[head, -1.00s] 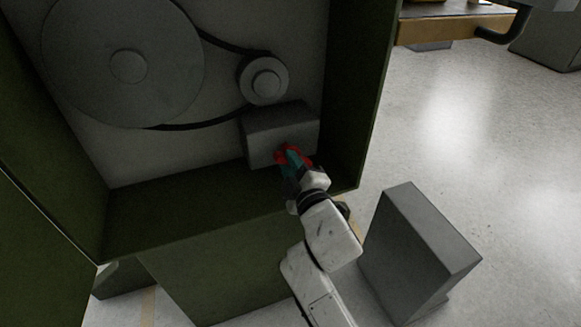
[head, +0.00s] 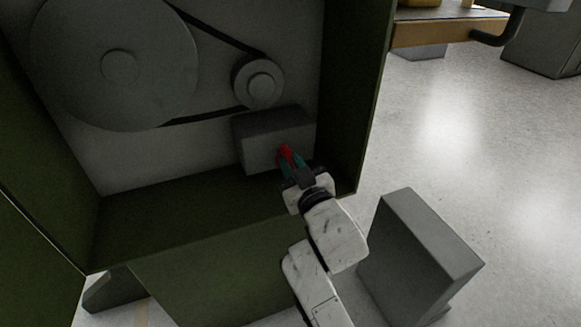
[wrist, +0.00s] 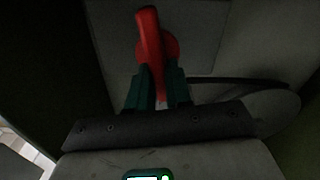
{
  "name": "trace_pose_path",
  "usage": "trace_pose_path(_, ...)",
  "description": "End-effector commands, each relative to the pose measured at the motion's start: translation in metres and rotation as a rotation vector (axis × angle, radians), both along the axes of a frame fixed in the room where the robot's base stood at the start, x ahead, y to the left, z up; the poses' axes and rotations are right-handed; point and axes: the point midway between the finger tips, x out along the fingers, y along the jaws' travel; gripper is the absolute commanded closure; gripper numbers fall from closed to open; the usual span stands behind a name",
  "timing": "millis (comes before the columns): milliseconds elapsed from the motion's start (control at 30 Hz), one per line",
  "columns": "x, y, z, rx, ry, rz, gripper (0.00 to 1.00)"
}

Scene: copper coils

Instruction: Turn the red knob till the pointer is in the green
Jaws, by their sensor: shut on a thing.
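The red knob (head: 285,152) is on the front of a grey box (head: 268,142) inside the green cabinet. In the wrist view the red knob (wrist: 150,40) shows as a long grip bar on a round base, with the bar tilted slightly left at its top. My gripper (head: 293,163) reaches the knob from the front. In the wrist view the teal fingers of my gripper (wrist: 158,88) are on either side of the lower end of the bar, shut on it. I cannot make out a pointer or a green zone in either view.
A large pulley (head: 118,68) and a small pulley (head: 258,84), joined by a dark belt, are above the box. The green cabinet wall (head: 352,100) stands close on the right. A grey block (head: 420,250) stands on the floor at the right.

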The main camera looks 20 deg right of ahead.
Motion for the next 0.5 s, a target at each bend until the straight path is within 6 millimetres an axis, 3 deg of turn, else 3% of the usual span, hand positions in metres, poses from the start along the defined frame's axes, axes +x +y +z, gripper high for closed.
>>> trace_pose_path(500, 0.0015, -0.0016, 0.0010, 0.113, -0.001, 0.000, 1.00)
